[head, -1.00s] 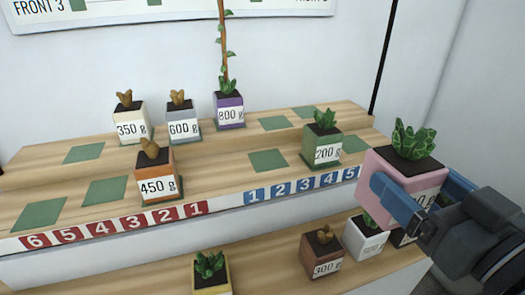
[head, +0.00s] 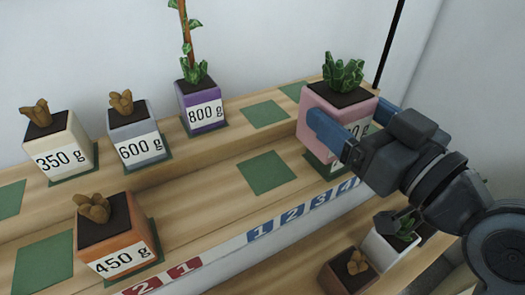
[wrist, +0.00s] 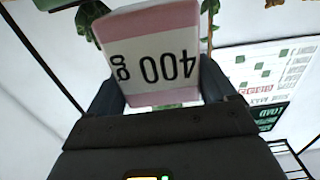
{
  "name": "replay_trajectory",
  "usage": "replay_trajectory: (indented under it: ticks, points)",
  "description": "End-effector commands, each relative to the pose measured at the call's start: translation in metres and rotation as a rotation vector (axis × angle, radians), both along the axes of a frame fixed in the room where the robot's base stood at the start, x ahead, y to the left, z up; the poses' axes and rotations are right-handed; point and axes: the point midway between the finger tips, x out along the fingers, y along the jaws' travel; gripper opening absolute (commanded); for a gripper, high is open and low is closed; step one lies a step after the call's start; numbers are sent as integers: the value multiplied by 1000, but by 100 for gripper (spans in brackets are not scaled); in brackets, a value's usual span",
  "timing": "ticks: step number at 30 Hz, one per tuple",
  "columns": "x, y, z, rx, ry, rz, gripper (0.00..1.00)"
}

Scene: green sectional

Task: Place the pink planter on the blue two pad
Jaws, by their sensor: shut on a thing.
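My gripper (head: 357,126) is shut on the pink planter (head: 308,115), with a blue finger on either side. The planter is upright with a leafy green plant. In the wrist view the planter (wrist: 152,97) shows its "400 g" label upside down between the fingers. The blue number 2 label (head: 291,217) is on the shelf's front edge. The green pad (head: 265,172) behind it, left of the held planter, is empty and appears to line up with that label.
The purple 800 g planter (head: 203,112) with a tall stem stands behind left. The grey 600 g (head: 133,143), cream 350 g (head: 62,155) and orange 450 g (head: 118,250) planters stand further left. Another empty pad (head: 265,114) lies on the back step. More planters sit below.

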Motion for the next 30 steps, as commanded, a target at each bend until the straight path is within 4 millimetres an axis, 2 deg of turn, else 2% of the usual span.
replay_trajectory:
  ticks: [9, 15, 20, 27, 30]
  points:
    - [18, 64, -38, 0, 2, 5, 30]
    - [27, 92, -55, 1, 1, 3, 30]
    - [29, 99, -62, 0, -1, 1, 30]
    - [29, 100, -94, 0, 1, 2, 30]
    - [29, 100, -101, 0, 0, 2, 30]
